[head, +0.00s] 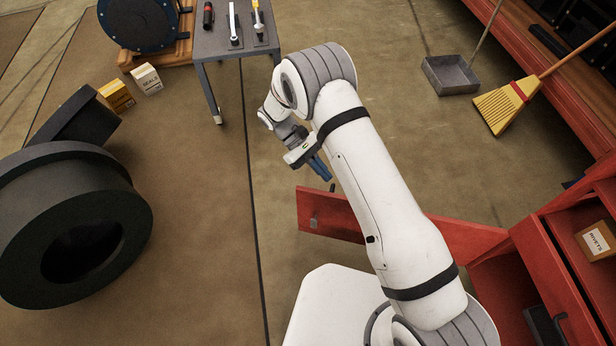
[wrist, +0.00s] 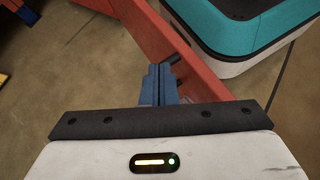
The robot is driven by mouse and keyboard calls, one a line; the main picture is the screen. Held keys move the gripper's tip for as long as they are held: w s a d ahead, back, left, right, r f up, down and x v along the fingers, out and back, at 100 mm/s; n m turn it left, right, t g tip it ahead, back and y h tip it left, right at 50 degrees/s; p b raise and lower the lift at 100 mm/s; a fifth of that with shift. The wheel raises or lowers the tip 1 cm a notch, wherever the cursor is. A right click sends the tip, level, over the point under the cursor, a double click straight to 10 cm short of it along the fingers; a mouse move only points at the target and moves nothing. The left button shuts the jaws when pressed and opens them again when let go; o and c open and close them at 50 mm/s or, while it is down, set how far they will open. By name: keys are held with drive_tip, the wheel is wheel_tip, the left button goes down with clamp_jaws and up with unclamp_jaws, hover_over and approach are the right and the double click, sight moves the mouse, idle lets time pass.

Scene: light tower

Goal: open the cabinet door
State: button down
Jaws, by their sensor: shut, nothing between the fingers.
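The red cabinet door (head: 325,210) stands swung out from the red cabinet (head: 498,285) on the right; my arm hides part of it. In the wrist view the door (wrist: 197,77) runs diagonally behind my fingers, with a dark handle (wrist: 176,63) on it. My gripper (head: 322,171) is shut and empty, just above the door's free end. In the wrist view the blue fingers of my gripper (wrist: 158,72) are together beside the door and handle. I cannot tell whether they touch it.
Another red panel with a dark handle (head: 560,322) and a rivets box (head: 598,240) are at the cabinet on the right. A tool table (head: 215,45) stands at the back. A large dark ring-shaped part (head: 70,225) lies left. The floor between is clear.

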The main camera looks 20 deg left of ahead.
drive_tip(key=shift+a+r+m+y+p, duration=0.2)
drive_tip(key=shift+r+m+y+p, duration=0.25)
drive_tip(key=shift+m+y, duration=0.55)
drive_tip(key=w+a+r+m+t+y+p, duration=0.1)
drive_tip(key=w+a+r+m+y+p, duration=0.3)
drive_tip(key=m+y, duration=0.45)
drive_tip(key=s+f+m+b, duration=0.1)
drive_tip(key=s+f+b, duration=0.3)
drive_tip(key=f, duration=0.6)
drive_tip(key=shift+s+d+t+b, duration=0.3)
drive_tip(key=shift+s+b, duration=0.1)
drive_tip(key=shift+s, duration=0.8)
drive_tip(key=shift+r, duration=0.1)
